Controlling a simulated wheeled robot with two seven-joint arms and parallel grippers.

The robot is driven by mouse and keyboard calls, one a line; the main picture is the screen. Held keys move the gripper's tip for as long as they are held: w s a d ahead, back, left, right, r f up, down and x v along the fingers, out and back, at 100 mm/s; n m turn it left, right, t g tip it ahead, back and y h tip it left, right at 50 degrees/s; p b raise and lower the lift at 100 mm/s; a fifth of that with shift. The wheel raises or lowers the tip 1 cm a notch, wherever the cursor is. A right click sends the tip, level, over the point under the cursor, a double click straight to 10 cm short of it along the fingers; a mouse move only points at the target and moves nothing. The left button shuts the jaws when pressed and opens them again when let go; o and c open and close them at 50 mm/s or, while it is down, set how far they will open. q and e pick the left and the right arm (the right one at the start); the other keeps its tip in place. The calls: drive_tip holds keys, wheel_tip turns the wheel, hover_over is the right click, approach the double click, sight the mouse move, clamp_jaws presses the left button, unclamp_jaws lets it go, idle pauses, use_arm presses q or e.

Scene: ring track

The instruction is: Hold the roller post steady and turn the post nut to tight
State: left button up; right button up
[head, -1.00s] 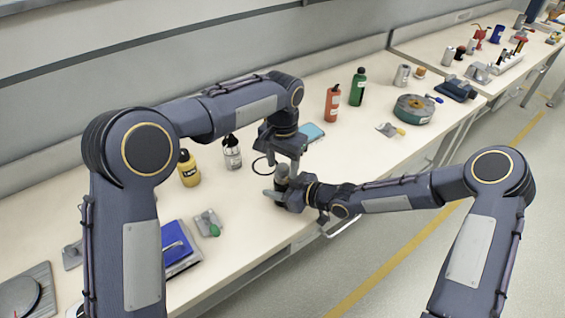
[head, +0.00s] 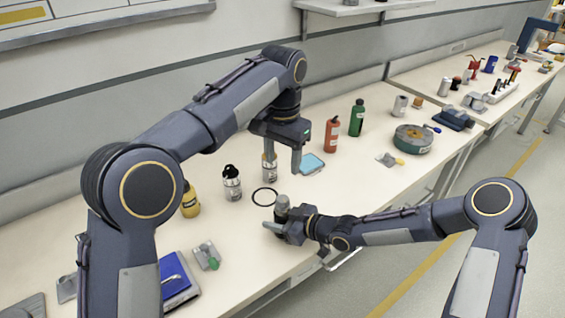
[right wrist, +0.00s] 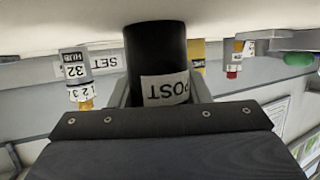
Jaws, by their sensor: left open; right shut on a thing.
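The roller post (head: 282,207) is a dark upright cylinder near the front edge of the bench. In the right wrist view the black post (right wrist: 155,50) carries a white "POST" label, upside down in the picture. My right gripper (head: 283,226) is shut on the post low down, with a finger on each side. My left gripper (head: 283,168) is open and empty, fingers pointing down, above and behind the post and apart from it. The post's top looks greyish; I cannot make out the nut or how tight it sits.
A black ring (head: 265,197) lies just behind the post. A light blue pad (head: 311,164), red bottle (head: 332,135) and green bottle (head: 357,118) are to the right. Bench front is clear beside the post.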

drive_tip(key=o, duration=1.2)
